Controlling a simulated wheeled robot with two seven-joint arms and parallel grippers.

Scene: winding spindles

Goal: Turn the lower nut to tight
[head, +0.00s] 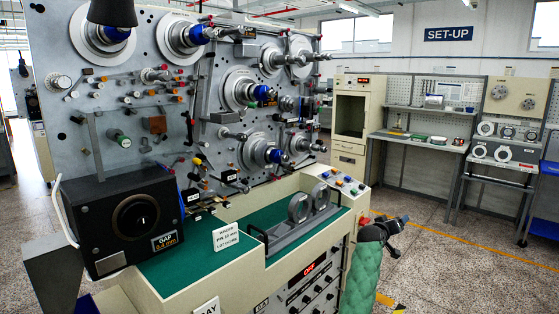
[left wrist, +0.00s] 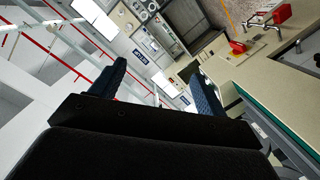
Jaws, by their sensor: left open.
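The lower nut (head: 274,155) is blue and sits on the lower spindle of the grey upright panel (head: 75,130), in front of a round metal disc. Another blue nut (head: 262,92) sits on the spindle above it. How tight the lower nut is cannot be told. The nuts cannot be made out there.
A black gauge box (head: 136,222) labelled GAP stands at the left. Small posts and levers crowd the panel. Floor at the right is open.

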